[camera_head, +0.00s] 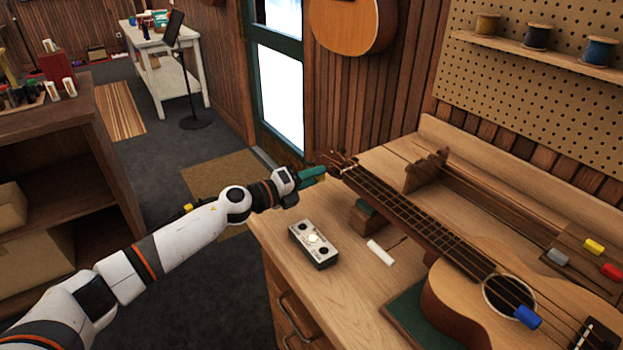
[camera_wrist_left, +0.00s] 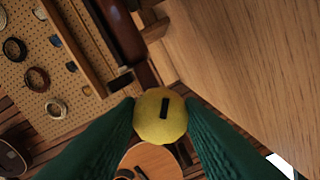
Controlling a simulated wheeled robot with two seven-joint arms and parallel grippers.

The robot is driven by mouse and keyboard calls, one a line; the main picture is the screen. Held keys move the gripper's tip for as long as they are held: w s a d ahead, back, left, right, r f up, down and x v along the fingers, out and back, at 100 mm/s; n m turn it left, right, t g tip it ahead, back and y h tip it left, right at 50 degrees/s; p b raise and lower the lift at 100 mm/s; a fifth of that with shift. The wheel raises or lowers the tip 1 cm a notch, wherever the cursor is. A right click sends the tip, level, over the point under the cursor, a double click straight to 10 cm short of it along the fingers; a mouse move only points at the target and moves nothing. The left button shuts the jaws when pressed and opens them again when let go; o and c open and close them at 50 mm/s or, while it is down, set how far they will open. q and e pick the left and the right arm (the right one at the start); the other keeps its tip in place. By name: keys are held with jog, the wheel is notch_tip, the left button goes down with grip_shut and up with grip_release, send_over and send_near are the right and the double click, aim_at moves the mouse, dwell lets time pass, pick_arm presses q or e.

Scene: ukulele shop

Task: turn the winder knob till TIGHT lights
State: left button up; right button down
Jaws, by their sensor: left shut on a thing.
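My left gripper (camera_head: 314,173) reaches over the bench's back-left edge, by the ukulele's headstock. In the left wrist view its green fingers (camera_wrist_left: 160,120) are shut on a round yellow knob (camera_wrist_left: 148,124) with a short black mark standing nearly upright on its face. The knob is hidden in the head view. The ukulele (camera_head: 440,290) lies on the bench, its neck towards my left gripper. A small grey box (camera_head: 325,256) on the bench has a bright pale lamp in its middle and a dark round spot on each side; its lettering is too small to read. My right gripper is not in view.
The neck rests over a wooden block (camera_head: 368,221). A white stick (camera_head: 380,252) lies beside it. Blue, yellow, red and grey pieces lie on the right, the blue one (camera_head: 527,317) over the ukulele's body. The bench's front-left part is clear around the box.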

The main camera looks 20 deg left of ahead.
pick_arm(q)
jog(key=shift+f+m, duration=0.15)
jog(key=shift+m, duration=0.95)
jog(key=o, duration=0.7)
jog(key=shift+s, duration=0.1)
jog(key=b+v, duration=0.1)
jog(key=v, duration=0.2)
jog(key=b+v, duration=0.1)
jog(key=v, duration=0.3)
jog(key=b+v, duration=0.1)
jog(key=v, duration=0.3)
jog(key=shift+s+f, duration=0.1)
jog(key=shift+f, duration=0.1)
jog(key=shift+s+a+r, duration=0.15)
jog(key=shift+s+a, duration=0.1)
